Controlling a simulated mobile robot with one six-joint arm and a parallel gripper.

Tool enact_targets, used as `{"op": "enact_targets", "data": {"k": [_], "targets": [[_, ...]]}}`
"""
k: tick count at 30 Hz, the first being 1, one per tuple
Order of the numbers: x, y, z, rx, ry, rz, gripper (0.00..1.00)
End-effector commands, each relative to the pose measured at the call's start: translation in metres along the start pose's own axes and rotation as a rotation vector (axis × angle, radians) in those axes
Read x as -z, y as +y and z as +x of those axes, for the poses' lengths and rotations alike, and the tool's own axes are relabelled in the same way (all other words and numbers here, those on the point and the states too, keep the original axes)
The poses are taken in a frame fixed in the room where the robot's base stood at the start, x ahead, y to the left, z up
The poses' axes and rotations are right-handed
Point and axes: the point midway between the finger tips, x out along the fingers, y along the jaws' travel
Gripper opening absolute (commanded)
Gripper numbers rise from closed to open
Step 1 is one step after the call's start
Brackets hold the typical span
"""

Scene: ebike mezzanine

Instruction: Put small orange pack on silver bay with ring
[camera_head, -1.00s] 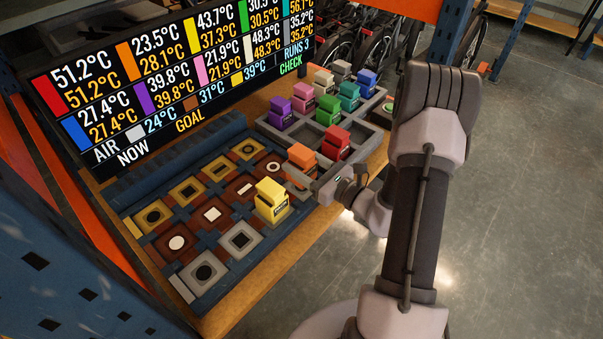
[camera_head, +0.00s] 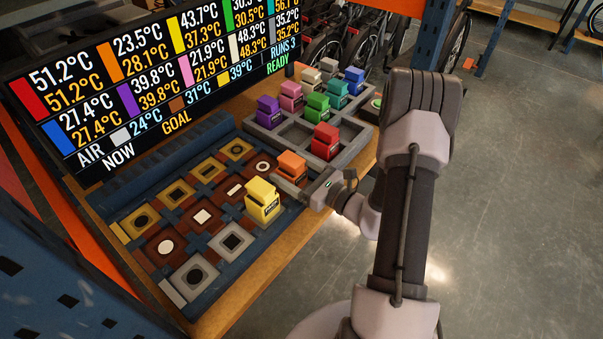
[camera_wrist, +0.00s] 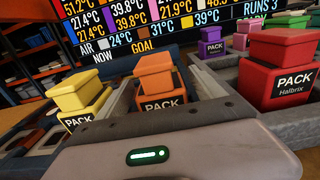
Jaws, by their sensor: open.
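The small orange pack (camera_head: 291,164) stands upright at the far right end of the front row of silver bays, beyond the yellow pack (camera_head: 262,198). The bay under it and its mark are mostly hidden by the pack and gripper. My gripper (camera_head: 299,184) is open, low at the near side of the orange pack. In the wrist view the orange pack (camera_wrist: 160,83) is upright straight ahead of the gripper body, its lower part hidden; contact with the fingers cannot be told. The yellow pack (camera_wrist: 80,95) is to its left.
Silver bays with a round mark (camera_head: 195,276) and a square mark (camera_head: 232,242) are empty. A grey tray (camera_head: 346,156) holds a red pack (camera_head: 325,141) and several others close to the gripper's right. The display (camera_head: 150,85) stands behind the board.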

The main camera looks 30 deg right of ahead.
Motion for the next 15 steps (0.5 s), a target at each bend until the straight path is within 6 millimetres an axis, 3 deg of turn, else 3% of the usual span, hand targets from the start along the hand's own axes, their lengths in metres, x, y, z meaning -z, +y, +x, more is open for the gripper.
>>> {"op": "enact_targets", "data": {"k": [9, 15], "targets": [[-0.002, -0.002, -0.077, 0.009, 0.001, 0.004, 0.78], [-0.001, -0.001, -0.112, 0.005, 0.0, 0.002, 0.78]]}}
